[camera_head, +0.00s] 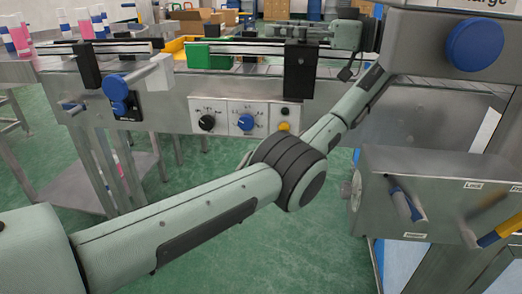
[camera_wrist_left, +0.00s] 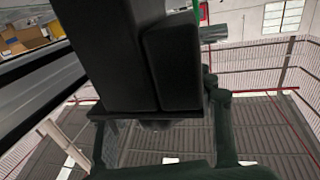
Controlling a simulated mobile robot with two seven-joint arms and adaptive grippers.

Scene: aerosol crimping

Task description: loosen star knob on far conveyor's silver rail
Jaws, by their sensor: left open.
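The far conveyor (camera_head: 250,84) runs across the head view, with a silver rail (camera_head: 243,48) along its top. A black bracket block (camera_head: 299,72) stands at the rail. My left arm crosses the head view, and my left gripper (camera_head: 290,31) is above and behind this block, pointing left. In the left wrist view a large black block (camera_wrist_left: 102,55) fills the middle, above the dark green fingers of my open left gripper (camera_wrist_left: 165,128). I cannot make out the star knob clearly; the block and gripper may hide it. My right gripper is not in view.
The conveyor front carries a control panel with a black dial (camera_head: 207,122) and a blue dial (camera_head: 246,122). A steel machine box (camera_head: 440,190) with levers stands right.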

